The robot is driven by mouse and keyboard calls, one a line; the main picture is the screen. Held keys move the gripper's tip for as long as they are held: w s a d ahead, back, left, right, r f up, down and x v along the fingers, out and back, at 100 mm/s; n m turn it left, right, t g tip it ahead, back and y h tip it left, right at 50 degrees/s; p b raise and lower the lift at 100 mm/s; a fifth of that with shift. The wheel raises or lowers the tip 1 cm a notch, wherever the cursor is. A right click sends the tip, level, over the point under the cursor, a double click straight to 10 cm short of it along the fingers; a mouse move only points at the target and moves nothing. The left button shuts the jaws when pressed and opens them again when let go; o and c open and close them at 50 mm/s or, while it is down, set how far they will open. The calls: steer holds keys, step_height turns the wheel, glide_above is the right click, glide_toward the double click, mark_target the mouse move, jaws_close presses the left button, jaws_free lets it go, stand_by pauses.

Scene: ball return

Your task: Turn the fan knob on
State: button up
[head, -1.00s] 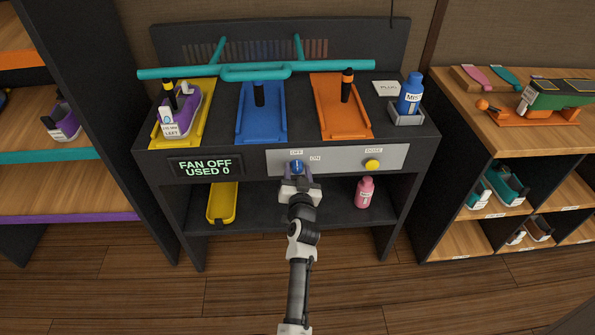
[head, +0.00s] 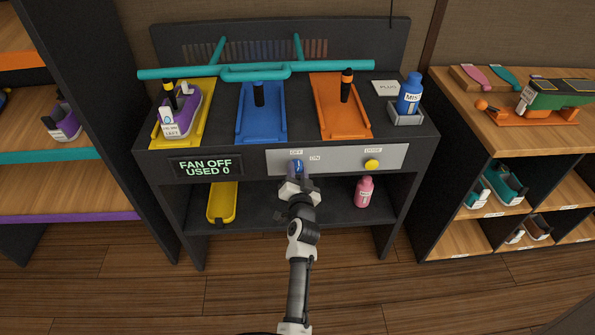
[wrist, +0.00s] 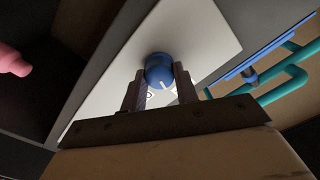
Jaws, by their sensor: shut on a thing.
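The blue fan knob (head: 298,167) sits on the grey front panel (head: 338,160) between the labels OFF and ON. My gripper (head: 298,178) reaches up to it from below and in front. In the wrist view the knob (wrist: 159,71) lies between my two fingers (wrist: 160,85), which are shut on its sides. A white pointer mark shows on the knob's face. The display (head: 206,166) left of the panel reads "FAN OFF USED 0".
A yellow knob (head: 372,164) labelled DOSE is on the panel's right. A pink bottle (head: 364,191) and a yellow tray (head: 222,202) stand on the shelf below. A purple shoe (head: 180,112), coloured trays and a blue bottle (head: 410,94) are on top.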

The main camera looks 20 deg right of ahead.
steer(key=m+p, duration=0.1)
steer(key=m, duration=0.4)
steer(key=shift+r+m, duration=0.1)
steer(key=shift+m, duration=0.2)
steer(key=shift+m+p, duration=0.75)
steer(key=shift+m, duration=1.45)
steer(key=o, duration=1)
steer(key=shift+s+f, duration=0.15)
steer(key=shift+f, duration=0.05)
